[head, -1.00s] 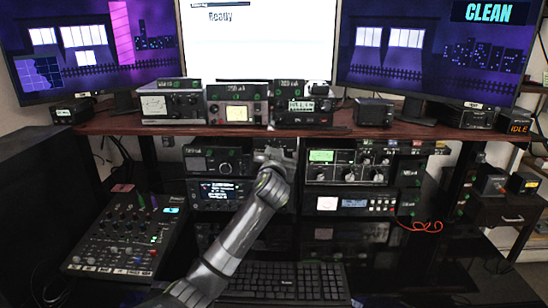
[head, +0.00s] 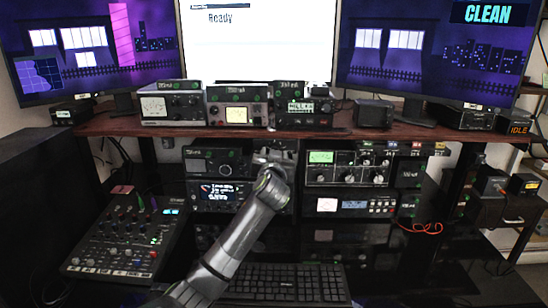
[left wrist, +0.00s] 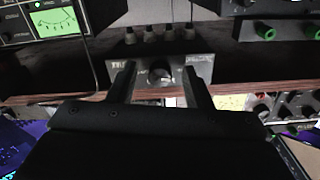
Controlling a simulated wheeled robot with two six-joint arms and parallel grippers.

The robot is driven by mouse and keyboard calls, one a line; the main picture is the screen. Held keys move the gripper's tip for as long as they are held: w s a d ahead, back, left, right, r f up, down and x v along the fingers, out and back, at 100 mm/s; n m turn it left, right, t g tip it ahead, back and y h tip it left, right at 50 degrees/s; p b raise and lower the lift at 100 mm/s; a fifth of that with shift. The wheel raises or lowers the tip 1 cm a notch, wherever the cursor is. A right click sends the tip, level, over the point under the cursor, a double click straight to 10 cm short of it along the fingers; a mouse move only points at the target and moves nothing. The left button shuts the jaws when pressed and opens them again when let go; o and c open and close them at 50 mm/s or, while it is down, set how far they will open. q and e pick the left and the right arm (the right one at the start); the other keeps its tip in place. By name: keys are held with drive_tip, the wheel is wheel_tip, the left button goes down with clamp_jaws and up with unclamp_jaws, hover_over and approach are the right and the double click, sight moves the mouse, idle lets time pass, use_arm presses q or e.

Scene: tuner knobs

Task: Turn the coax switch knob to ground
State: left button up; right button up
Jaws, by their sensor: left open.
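The coax switch (left wrist: 140,65) is a small dark grey box with a round knob (left wrist: 160,72) on its face, seen in the left wrist view. Several connectors stick out along its upper edge in that picture. My left gripper (left wrist: 160,85) is open, with one finger on each side of the knob. I cannot tell whether the fingers touch it. The mark the knob points to is too small and dim to read. In the head view my left gripper (head: 275,157) is just under the wooden shelf and hides most of the switch. My right gripper is not in view.
The wooden shelf (head: 225,131) runs just above the gripper. A radio (head: 217,161) stands left of it and a tuner with a green meter (head: 345,170) right of it. A keyboard (head: 290,283) and a mixer (head: 125,240) lie below.

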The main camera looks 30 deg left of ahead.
use_arm(q)
drive_tip(key=b+v, duration=0.1)
drive_tip(key=v, duration=1.6)
drive_tip(key=shift+s, duration=0.25)
